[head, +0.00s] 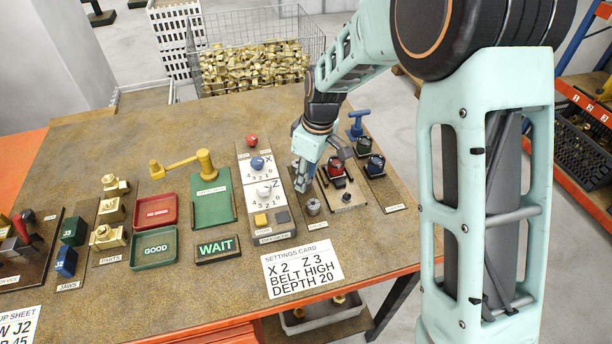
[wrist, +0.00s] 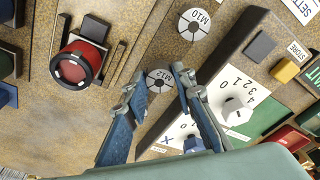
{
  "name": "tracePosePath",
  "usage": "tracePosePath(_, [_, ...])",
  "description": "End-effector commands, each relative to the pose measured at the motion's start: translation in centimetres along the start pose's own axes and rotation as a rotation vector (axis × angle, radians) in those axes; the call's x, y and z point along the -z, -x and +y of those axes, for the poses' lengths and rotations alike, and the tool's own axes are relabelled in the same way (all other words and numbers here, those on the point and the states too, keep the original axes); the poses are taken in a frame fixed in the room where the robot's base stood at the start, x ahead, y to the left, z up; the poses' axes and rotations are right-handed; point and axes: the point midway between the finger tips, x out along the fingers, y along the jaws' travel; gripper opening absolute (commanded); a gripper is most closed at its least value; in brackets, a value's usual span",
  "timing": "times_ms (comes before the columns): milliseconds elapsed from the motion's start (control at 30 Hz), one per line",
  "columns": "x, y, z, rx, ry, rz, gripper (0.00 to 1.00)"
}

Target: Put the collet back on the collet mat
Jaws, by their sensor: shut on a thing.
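The grey collet marked M12 (wrist: 158,77) sits between the fingertips of my gripper (wrist: 160,88) in the wrist view. My gripper is shut on it. I cannot tell whether the M12 collet touches the mat. A second grey collet, marked M10 (wrist: 194,24), stands on the mat; in the head view it shows near the mat's front end (head: 313,207).
Left of the mat is the dial panel with a blue X knob (head: 257,163) and a white Z knob (head: 264,190). Right of it a red-topped part (head: 335,168) stands on a board. A settings card (head: 301,268) lies in front. Bare table lies right of the card.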

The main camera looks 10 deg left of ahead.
Motion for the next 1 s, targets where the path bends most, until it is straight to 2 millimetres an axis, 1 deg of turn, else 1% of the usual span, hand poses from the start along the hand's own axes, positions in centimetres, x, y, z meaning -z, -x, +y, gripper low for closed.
tracePosePath(500, [-0.11, -0.81, 0.01, 0.000, 0.000, 0.000, 0.00])
tracePosePath(800, [-0.11, -0.82, 0.01, 0.000, 0.000, 0.000, 0.00])
tracePosePath(833, [-0.11, -0.82, 0.01, 0.000, 0.000, 0.000, 0.26])
tracePosePath(1000, [-0.11, -0.81, 0.00, 0.000, 0.000, 0.000, 0.44])
